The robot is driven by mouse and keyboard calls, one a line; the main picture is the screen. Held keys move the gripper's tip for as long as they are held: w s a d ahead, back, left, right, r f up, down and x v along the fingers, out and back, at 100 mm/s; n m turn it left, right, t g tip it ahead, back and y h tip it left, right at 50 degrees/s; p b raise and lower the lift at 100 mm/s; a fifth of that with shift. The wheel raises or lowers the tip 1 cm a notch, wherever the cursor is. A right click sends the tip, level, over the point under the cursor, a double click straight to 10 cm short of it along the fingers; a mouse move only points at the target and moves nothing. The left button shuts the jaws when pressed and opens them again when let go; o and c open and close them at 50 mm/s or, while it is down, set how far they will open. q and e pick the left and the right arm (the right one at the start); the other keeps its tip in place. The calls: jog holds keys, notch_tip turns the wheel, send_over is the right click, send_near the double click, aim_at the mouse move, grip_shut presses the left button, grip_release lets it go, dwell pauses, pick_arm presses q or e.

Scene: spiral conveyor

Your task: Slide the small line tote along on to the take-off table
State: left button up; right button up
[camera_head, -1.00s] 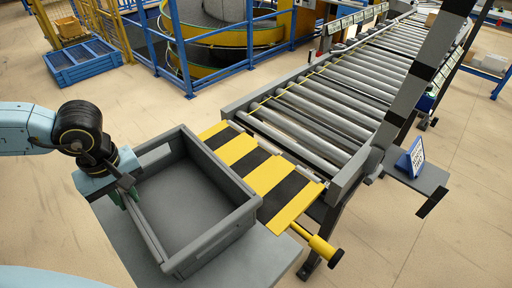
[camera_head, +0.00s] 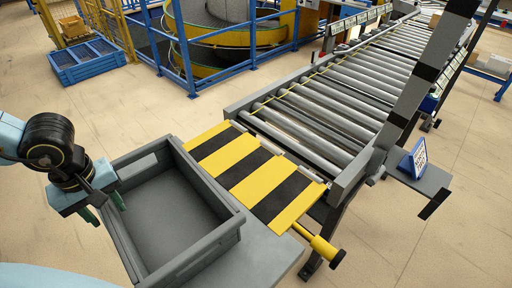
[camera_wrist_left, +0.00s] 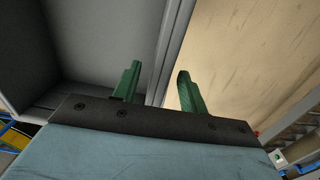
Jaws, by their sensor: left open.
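The small line tote (camera_head: 222,247) is a grey, open-topped, empty box at the lower left of the head view. It rests on the grey take-off table (camera_head: 268,262), beside the yellow-and-black striped plate. My left gripper (camera_head: 106,210) is at the tote's left wall, with its green fingers apart. In the left wrist view the gripper (camera_wrist_left: 160,80) is open, with one finger over the tote's inside and the other outside the wall (camera_wrist_left: 170,45). I cannot tell whether either finger touches the wall. My right gripper is not in view.
The striped plate (camera_head: 237,161) lies between the table and the roller conveyor (camera_head: 330,110). A grey post (camera_head: 425,75) rises at the right, near a small blue sign (camera_head: 413,158). Floor left of the table is clear.

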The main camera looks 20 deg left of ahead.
pick_arm(q)
notch_tip(320, 180, up, 13)
jog(key=p, duration=0.3)
jog(key=shift+r, duration=0.2)
jog(key=shift+s, duration=0.15)
